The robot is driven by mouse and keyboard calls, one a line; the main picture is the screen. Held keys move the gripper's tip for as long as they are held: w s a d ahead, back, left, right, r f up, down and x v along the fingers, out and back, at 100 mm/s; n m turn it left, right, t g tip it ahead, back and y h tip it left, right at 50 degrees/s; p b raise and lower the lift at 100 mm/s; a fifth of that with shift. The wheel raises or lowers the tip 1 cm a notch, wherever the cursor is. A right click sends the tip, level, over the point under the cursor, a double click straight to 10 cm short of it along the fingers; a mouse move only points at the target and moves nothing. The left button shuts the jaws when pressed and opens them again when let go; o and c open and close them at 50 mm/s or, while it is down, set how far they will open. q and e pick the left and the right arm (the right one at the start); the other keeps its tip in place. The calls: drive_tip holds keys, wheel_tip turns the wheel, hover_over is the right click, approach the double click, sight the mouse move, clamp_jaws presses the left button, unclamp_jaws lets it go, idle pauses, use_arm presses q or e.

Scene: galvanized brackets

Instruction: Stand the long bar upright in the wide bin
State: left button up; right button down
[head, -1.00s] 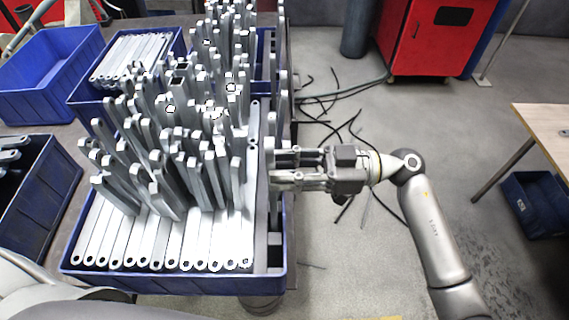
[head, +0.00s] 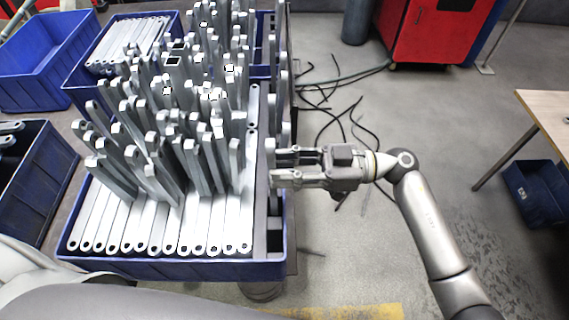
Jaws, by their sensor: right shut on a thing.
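The wide blue bin (head: 170,270) fills the left and middle of the head view. It holds a flat row of long galvanized bars at the front and a dense cluster of upright bars behind. My right gripper (head: 272,169) comes in from the right, over the bin's right wall. It is shut on a grey long bar (head: 271,145) that looks upright at the bin's right side. The bar's lower end is hidden, so I cannot tell whether it touches the bin floor. My left gripper is not in view.
A blue bin (head: 38,60) stands at the upper left, and a dark bin (head: 45,185) stands at the left. A red cabinet (head: 435,30) and black cables (head: 335,125) are on the floor behind. A wooden table (head: 550,115) is at the right.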

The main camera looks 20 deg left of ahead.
drive_tip(key=shift+r, duration=0.1)
drive_tip(key=c, duration=1.1)
unclamp_jaws()
drive_tip(key=shift+o, duration=0.2)
drive_tip(key=shift+d, duration=0.1)
drive_tip(key=v, duration=1.2)
drive_tip(key=shift+w, duration=0.1)
